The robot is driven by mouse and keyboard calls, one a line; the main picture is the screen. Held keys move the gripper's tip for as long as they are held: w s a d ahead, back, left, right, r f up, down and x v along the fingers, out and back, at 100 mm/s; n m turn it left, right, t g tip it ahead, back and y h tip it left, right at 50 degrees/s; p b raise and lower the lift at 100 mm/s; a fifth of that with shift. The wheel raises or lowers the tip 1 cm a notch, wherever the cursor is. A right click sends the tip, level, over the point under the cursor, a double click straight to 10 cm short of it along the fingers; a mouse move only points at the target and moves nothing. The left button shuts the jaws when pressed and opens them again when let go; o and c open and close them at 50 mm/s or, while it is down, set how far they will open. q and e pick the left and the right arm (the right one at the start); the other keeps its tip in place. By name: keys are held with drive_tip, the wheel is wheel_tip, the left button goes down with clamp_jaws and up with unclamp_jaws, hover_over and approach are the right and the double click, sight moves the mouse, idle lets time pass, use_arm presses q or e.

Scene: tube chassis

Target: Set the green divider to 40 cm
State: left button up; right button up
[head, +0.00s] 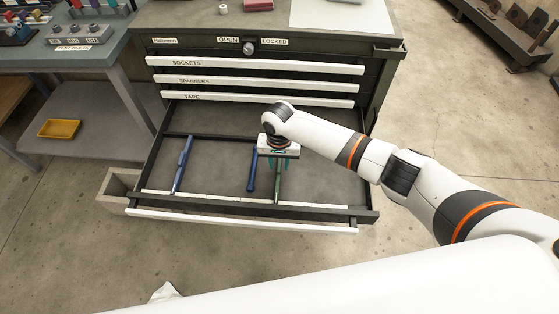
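The green divider (277,188) stands front to back in the open bottom drawer, right of the drawer's middle. My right gripper (276,166) points down over it, with teal fingers around its upper part. Whether the fingers are closed on it I cannot tell; the gripper body hides the divider's far end. A blue divider (252,172) stands just left of it, and another blue divider (182,164) stands further left, slightly slanted. A pale scale strip (220,199) runs along the drawer's front; its marks are too small to read. My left gripper is out of view.
The drawer (330,180) belongs to a dark cabinet with shut drawers labelled sockets, spanners and tape above it. A lock knob (249,48) sits between "open" and "locked". A workbench (75,52) stands left, with a yellow tray (59,129) on its lower shelf. The drawer's right part is clear.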

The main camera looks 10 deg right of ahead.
sight(279, 166)
drive_tip(key=shift+r, duration=0.1)
wheel_tip(279, 166, up, 12)
drive_tip(key=p, duration=0.1)
idle(0.4)
idle(0.5)
